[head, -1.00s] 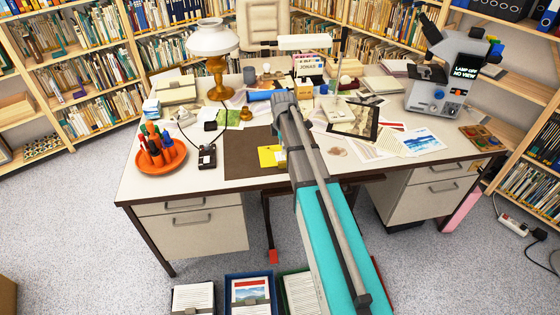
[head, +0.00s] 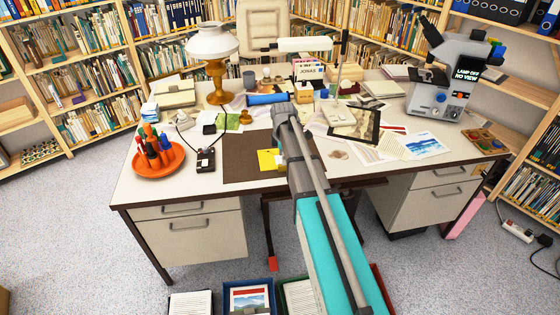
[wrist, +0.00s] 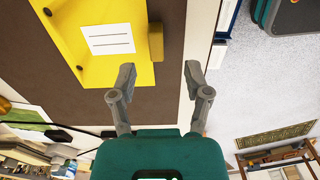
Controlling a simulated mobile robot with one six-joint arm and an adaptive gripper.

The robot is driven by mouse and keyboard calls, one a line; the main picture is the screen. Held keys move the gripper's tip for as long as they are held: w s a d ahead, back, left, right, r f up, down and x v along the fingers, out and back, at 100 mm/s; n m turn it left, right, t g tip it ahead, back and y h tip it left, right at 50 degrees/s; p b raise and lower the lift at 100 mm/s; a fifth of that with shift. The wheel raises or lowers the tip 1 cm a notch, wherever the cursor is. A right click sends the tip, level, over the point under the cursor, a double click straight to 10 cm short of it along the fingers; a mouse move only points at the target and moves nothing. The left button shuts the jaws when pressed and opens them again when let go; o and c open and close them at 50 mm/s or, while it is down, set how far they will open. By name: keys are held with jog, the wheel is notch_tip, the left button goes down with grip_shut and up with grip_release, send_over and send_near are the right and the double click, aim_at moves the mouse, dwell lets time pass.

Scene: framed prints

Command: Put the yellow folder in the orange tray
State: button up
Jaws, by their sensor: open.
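The yellow folder (head: 267,160) lies on the brown desk mat (head: 240,170), partly hidden by my arm in the head view. In the wrist view the yellow folder (wrist: 112,68) lies flat, with a white label and a tan tab at its right side. My gripper (wrist: 159,80) is open and empty, its fingertips on either side of a line just below the tab. I cannot tell its height above the desk. A round orange tray (head: 160,174) at the desk's left holds several markers.
A microscope (head: 440,85) stands at the right. Papers cover the desk's middle. A blue tray (head: 227,300) and other trays sit on the floor in front.

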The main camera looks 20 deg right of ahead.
aim_at(280, 157)
jog(key=shift+f, duration=0.15)
jog(key=shift+w+f+b, duration=0.2)
jog(key=shift+f+b, duration=2.3)
jog(key=shift+b, duration=0.05)
grip_shut()
